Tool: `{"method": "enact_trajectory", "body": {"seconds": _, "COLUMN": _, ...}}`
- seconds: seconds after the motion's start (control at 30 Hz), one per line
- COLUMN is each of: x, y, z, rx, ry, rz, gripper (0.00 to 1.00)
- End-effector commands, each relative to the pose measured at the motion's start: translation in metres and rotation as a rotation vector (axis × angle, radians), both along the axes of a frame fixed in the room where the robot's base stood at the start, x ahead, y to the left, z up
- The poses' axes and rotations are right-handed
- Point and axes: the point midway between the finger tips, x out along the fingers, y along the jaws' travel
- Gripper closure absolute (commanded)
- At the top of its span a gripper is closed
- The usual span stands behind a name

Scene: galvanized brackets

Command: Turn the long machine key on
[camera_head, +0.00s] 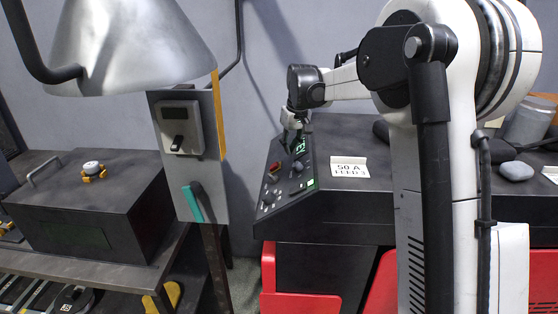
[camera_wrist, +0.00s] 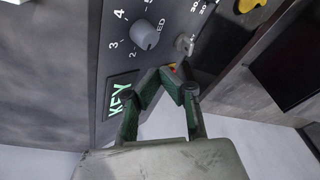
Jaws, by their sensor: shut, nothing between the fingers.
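The black control panel (camera_head: 262,208) slopes down at the front of the dark machine, with a lit green KEY label (camera_head: 300,146) at its upper end. The label also shows in the wrist view (camera_wrist: 121,100). My gripper (camera_head: 292,138) is at this upper end of the panel, beside the label. In the wrist view its green-padded fingers (camera_wrist: 168,76) come together at the tips with nothing held. A small metallic key-like piece (camera_wrist: 185,44) stands on the panel just beyond the fingertips; I cannot tell whether it is the long key or touches them. Its turn position is unclear.
A grey round knob (camera_wrist: 145,34) with numbers sits close to the fingers. A red button (camera_head: 274,167) and several small controls are lower on the panel. A grey post with a teal lever (camera_head: 192,203) and a metal lampshade-like hood (camera_head: 135,45) stand to the left.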

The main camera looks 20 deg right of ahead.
Motion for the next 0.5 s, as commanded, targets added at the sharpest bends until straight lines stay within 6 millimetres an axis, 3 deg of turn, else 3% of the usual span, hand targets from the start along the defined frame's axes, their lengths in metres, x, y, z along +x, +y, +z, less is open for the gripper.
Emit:
{"method": "enact_trajectory", "body": {"seconds": 0.1, "x": 0.001, "y": -0.015, "z": 0.017, "rx": 0.149, "ry": 0.018, "rz": -0.012, "gripper": 1.00}}
{"method": "enact_trajectory", "body": {"seconds": 0.27, "x": 0.003, "y": -0.022, "z": 0.027, "rx": 0.258, "ry": 0.020, "rz": -0.010, "gripper": 1.00}}
{"method": "enact_trajectory", "body": {"seconds": 0.5, "x": 0.006, "y": -0.016, "z": 0.013, "rx": 0.281, "ry": 0.019, "rz": -0.007, "gripper": 1.00}}
